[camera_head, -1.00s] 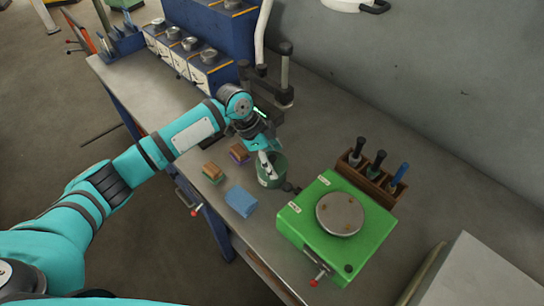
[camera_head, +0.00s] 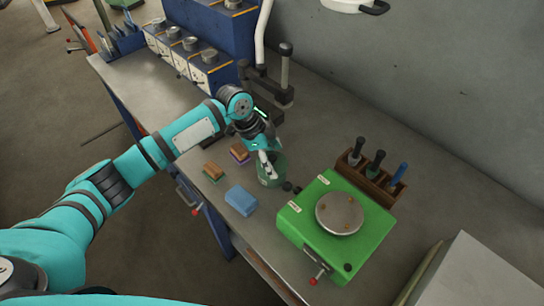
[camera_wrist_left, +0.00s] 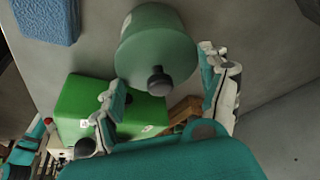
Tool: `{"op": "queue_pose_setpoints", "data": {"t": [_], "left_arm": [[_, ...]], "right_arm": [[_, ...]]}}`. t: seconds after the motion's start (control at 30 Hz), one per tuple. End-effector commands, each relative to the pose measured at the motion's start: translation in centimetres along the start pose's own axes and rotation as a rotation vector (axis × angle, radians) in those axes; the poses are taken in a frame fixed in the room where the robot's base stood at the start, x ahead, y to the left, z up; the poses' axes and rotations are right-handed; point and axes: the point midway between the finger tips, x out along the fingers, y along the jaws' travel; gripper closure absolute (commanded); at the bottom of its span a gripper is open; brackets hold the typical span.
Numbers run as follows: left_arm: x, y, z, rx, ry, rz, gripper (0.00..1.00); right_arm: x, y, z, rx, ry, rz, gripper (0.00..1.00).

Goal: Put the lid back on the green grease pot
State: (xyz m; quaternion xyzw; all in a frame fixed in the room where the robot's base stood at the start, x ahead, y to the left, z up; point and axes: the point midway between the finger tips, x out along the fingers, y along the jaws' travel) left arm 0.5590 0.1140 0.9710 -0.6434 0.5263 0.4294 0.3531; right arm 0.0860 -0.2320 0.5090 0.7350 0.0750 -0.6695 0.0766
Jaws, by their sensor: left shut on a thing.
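The green grease pot (camera_head: 270,182) stands on the bench, left of the bright green box. In the left wrist view its body (camera_wrist_left: 150,18) lies behind the green lid (camera_wrist_left: 182,62), which has a dark round knob. The lid is lined up with the pot and looks to be at its mouth; I cannot tell whether it is fully seated. My left gripper (camera_head: 268,166) is over the pot, its fingers on either side of the lid and shut on it. The fingers hide part of the pot's top in the head view. My right gripper is not in view.
The bright green box (camera_head: 305,235) with a round metal plate stands right of the pot. A wooden rack (camera_head: 370,180) of handled tools and a dark stand (camera_head: 284,90) are behind.

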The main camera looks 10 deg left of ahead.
Motion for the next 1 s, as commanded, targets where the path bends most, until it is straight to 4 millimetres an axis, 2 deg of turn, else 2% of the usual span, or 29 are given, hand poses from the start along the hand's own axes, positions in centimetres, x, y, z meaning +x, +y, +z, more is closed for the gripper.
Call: {"op": "queue_pose_setpoints", "data": {"t": [1.0], "left_arm": [[0.0, 0.02, -0.05, 0.001, 0.001, 0.0, 0.54]], "right_arm": [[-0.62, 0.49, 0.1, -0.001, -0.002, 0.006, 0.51]]}}
